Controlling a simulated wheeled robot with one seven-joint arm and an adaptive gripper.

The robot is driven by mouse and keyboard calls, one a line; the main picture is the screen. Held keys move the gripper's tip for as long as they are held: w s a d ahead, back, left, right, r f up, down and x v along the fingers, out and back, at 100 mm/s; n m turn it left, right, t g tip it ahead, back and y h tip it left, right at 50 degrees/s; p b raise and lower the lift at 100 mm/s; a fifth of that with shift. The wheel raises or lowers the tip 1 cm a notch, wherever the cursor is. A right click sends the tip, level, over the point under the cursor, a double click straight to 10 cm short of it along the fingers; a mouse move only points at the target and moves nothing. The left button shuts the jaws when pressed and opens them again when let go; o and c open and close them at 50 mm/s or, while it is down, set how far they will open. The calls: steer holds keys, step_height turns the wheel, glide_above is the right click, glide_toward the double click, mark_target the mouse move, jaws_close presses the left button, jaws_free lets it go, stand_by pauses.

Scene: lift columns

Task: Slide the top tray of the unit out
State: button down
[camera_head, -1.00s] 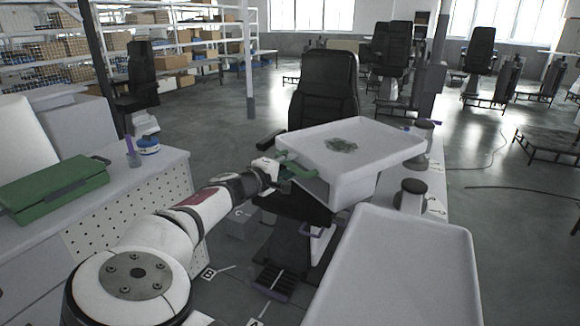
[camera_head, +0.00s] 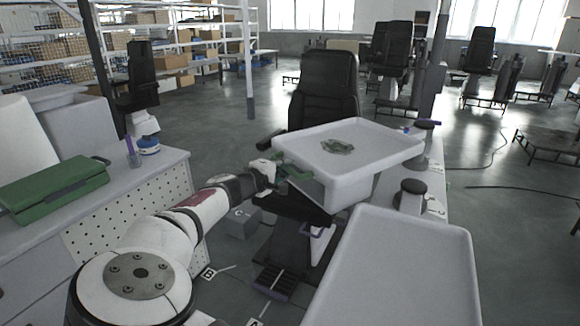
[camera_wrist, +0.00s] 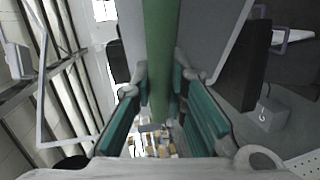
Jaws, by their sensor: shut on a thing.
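The white top tray (camera_head: 375,150) has raised rims and sits at the center right in the head view. A crumpled grey-green item (camera_head: 337,147) lies in it. My gripper (camera_head: 284,170) is at the tray's near left side, at the end of my outstretched arm. In the wrist view, a green bar (camera_wrist: 161,40) runs between the teal fingers of my gripper (camera_wrist: 161,80), and they are shut on it. It looks like the tray's handle. The grasp itself is small and partly hidden in the head view.
Another white tray-like surface (camera_head: 400,270) lies in the right foreground. Black-capped posts (camera_head: 412,195) stand beside the tray. A black chair (camera_head: 326,85) is behind it. A bench with a green case (camera_head: 55,190) stands at left. Floor shows between bench and unit.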

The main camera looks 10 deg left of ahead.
steer(key=s+a+p, duration=0.1)
steer(key=s+a, duration=0.7)
steer(key=a, duration=0.2)
steer(key=shift+s, duration=0.2)
steer(key=c, duration=1.6)
jaws_free()
steer(key=shift+o, duration=0.2)
steer(key=v, duration=1.2)
